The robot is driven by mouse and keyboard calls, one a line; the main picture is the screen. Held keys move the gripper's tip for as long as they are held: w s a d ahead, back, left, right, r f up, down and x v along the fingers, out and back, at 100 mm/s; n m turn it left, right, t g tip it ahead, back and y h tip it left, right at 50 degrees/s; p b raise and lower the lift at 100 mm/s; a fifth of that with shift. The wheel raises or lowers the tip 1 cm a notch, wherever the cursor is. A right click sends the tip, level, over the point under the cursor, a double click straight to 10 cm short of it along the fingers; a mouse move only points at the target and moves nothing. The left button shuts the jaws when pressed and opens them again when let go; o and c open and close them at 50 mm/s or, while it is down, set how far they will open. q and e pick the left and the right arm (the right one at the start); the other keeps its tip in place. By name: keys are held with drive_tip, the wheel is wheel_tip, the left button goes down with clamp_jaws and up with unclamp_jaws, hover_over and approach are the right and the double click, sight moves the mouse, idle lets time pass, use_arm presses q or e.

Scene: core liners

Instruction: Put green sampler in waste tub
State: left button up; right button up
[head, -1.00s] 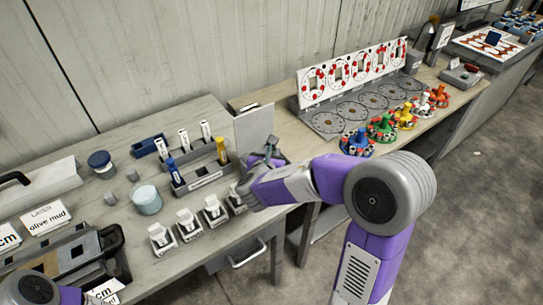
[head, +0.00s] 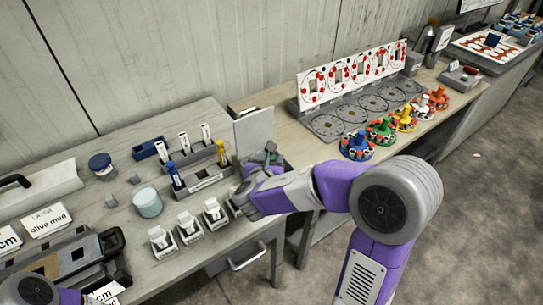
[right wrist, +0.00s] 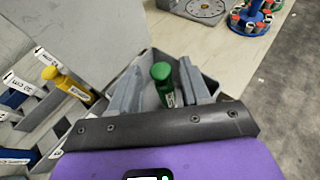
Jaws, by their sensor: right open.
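The fingers are apart, one on each side, with gaps visible. In the head view the right gripper (head: 264,160) is at the right end of the grey rack (head: 208,184), and the sampler is mostly hidden there. A round pale teal tub (head: 148,204), which may be the waste tub, stands on the bench left of the rack. My left gripper is not clearly seen.
A yellow sampler (head: 221,152) and a blue sampler (head: 174,174) stand in the rack. Several white clips in grey stands (head: 189,227) line the bench front. A grey upright panel (head: 255,132) stands behind the gripper.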

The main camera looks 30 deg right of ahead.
drive_tip(key=p+v, duration=0.1)
drive_tip(key=v, duration=0.8)
drive_tip(key=shift+s+a+p, duration=0.3)
drive_tip(key=shift+p, duration=0.05)
